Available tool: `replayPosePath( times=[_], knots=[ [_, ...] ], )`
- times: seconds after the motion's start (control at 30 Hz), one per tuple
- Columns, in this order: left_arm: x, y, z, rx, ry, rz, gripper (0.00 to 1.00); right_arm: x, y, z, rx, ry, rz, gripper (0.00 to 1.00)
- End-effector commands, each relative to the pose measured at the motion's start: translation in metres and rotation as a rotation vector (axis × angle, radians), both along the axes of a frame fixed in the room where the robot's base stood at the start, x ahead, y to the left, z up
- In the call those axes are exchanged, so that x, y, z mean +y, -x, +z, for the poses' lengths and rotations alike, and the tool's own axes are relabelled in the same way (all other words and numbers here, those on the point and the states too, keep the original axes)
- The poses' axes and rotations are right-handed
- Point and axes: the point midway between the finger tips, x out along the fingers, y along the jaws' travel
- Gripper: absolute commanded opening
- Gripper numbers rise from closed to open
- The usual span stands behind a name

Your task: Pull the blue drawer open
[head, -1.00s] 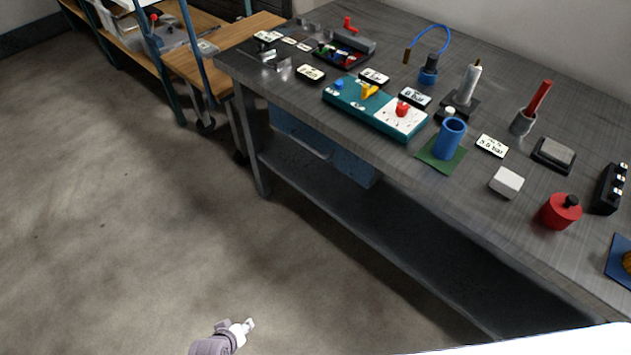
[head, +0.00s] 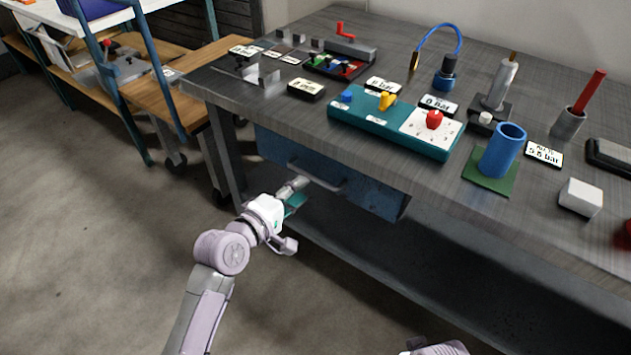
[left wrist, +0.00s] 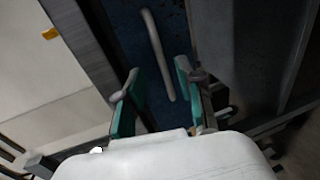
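The blue drawer (head: 370,192) hangs under the dark grey workbench top, and its front looks closed. Its grey bar handle (head: 316,176) also shows in the left wrist view (left wrist: 157,50), running up between and ahead of the fingers. My left gripper (head: 296,192) is just in front of the drawer, close to the left end of the handle. In the left wrist view the gripper (left wrist: 157,82) has its two teal-padded fingers apart, one on each side of the handle's line. Whether either finger touches the handle cannot be told. My right gripper is not in view.
The workbench top (head: 420,215) carries a teal panel (head: 375,128), a blue cup (head: 502,150) and several labels and small tools. A lower shelf (head: 400,265) runs beneath. A wooden cart (head: 165,90) stands at the left. The floor before the drawer is open.

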Motion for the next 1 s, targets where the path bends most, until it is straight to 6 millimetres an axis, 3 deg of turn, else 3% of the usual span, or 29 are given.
replayPosePath(
  times=[0.3, 0.5, 0.77, 1.0],
  knots=[
    [-0.032, -0.045, -0.013, 0.000, 0.000, 0.000, 0.37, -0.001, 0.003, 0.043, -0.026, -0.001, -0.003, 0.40],
    [-0.039, -0.054, -0.015, 0.000, -0.002, 0.001, 0.37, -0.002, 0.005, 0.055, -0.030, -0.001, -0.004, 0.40],
    [-0.040, -0.055, -0.015, 0.000, -0.002, 0.001, 0.37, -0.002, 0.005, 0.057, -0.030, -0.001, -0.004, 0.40],
    [-0.040, -0.055, -0.015, 0.000, -0.002, 0.001, 0.00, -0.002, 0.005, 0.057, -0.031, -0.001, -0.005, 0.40]
  ],
)
